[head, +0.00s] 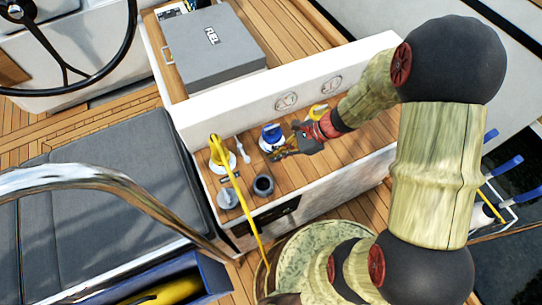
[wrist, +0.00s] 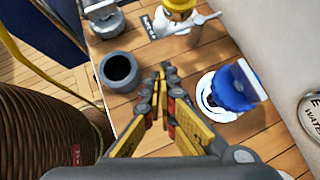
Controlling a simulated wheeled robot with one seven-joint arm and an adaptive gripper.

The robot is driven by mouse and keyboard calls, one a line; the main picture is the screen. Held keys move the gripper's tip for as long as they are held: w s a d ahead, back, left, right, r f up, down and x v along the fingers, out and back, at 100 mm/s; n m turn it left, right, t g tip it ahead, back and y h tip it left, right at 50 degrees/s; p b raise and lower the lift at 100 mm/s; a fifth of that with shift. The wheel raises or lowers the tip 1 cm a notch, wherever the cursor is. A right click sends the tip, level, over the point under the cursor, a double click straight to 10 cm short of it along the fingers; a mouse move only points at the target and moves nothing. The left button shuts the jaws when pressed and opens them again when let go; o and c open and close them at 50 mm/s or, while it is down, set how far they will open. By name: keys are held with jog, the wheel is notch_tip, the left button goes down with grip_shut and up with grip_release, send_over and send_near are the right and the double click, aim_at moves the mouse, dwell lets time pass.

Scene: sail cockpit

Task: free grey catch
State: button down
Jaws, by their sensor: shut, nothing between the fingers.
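A grey round fitting with a raised grip (head: 228,198), which looks like the grey catch, sits on the wooden console top at its near left. It shows at the top left of the wrist view (wrist: 104,22), partly cut off by the picture edge. My gripper (head: 277,154) is over the console to the right of it, apart from it, beside a blue-topped fitting (head: 271,134). In the wrist view my gripper (wrist: 163,72) has its fingers together with nothing between them. A dark open cup (wrist: 119,70) stands between the fingertips and the grey fitting.
A yellow-topped fitting (head: 220,152) and a pale lever (head: 243,152) stand at the console's left, with another yellow fitting (head: 318,111) behind my gripper. A yellow line (head: 240,198) runs down past the console edge. A white upright panel (head: 290,92) bounds the back.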

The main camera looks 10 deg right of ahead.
jog(key=p+v, duration=0.3)
jog(key=v, duration=0.6)
jog(key=shift+s+r, duration=0.3)
jog(key=shift+r, duration=0.05)
jog(key=shift+d, duration=0.15)
jog(key=s+d+r+n+g+h, duration=0.1)
jog(key=s+d+r+n+h, duration=0.55)
jog(key=n, duration=0.55)
jog(key=s+a+r+n+t+h, duration=0.1)
jog(key=s+r+n+t, duration=0.1)
jog(key=r, duration=0.7)
jog(key=s+a+r+n+t+h, duration=0.1)
jog(key=a+r+n+t, duration=0.1)
jog(key=r+n, duration=0.3)
notch_tip(320, 180, up, 5)
jog(key=shift+s+a+f+t, duration=0.15)
jog(key=shift+s+t, duration=0.25)
jog(key=shift+t, duration=0.5)
